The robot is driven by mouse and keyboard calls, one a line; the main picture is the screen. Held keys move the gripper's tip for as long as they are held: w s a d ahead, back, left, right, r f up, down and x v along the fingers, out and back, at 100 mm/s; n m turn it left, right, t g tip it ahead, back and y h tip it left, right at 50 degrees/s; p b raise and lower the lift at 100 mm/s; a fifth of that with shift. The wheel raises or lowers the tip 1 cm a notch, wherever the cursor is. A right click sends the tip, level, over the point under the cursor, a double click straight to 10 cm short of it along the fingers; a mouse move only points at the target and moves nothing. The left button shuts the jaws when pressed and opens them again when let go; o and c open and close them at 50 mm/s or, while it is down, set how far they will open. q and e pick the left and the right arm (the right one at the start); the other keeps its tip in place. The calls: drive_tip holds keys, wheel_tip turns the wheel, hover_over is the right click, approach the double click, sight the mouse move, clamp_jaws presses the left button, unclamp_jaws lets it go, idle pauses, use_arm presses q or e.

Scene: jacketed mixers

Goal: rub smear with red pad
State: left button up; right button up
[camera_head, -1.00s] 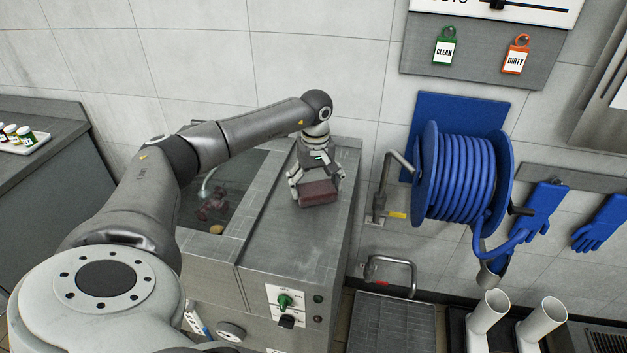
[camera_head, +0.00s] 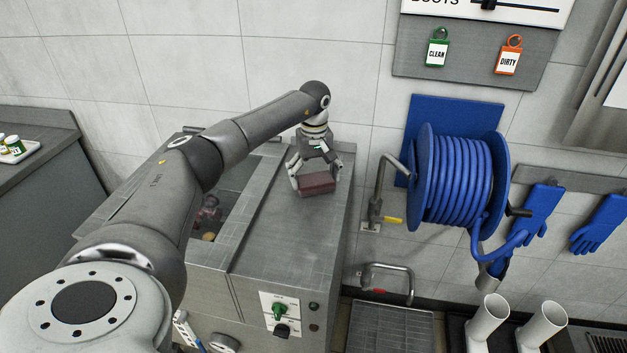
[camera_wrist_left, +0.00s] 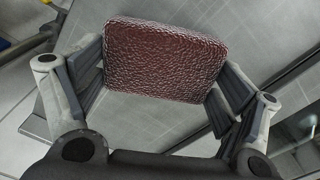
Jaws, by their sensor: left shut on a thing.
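The red pad (camera_head: 316,184) is a dark red block with a rough face, held at the top of the grey steel cabinet (camera_head: 270,225). My left gripper (camera_head: 315,178) is shut on it from above, near the cabinet's right part. In the left wrist view the pad (camera_wrist_left: 165,60) sits between the two fingers of my left gripper (camera_wrist_left: 163,75). I cannot tell whether the pad touches the steel top. I cannot make out a smear on the top in these frames. My right gripper is not in view.
An open basin (camera_head: 222,205) lies left of the pad in the cabinet top. A blue hose reel (camera_head: 455,180) with a pipe and yellow-handled valve (camera_head: 391,220) is on the wall to the right. Blue gloves (camera_head: 540,213) hang beyond it. A side counter (camera_head: 40,165) stands at far left.

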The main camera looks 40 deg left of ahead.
use_arm(q)
drive_tip(key=shift+r+p, duration=2.35)
drive_tip(key=shift+r, duration=0.7)
drive_tip(key=shift+r, duration=0.1)
drive_tip(key=shift+r+p, duration=1.25)
drive_tip(key=shift+r, duration=0.2)
drive_tip(key=shift+f, duration=0.1)
drive_tip(key=shift+d, duration=0.1)
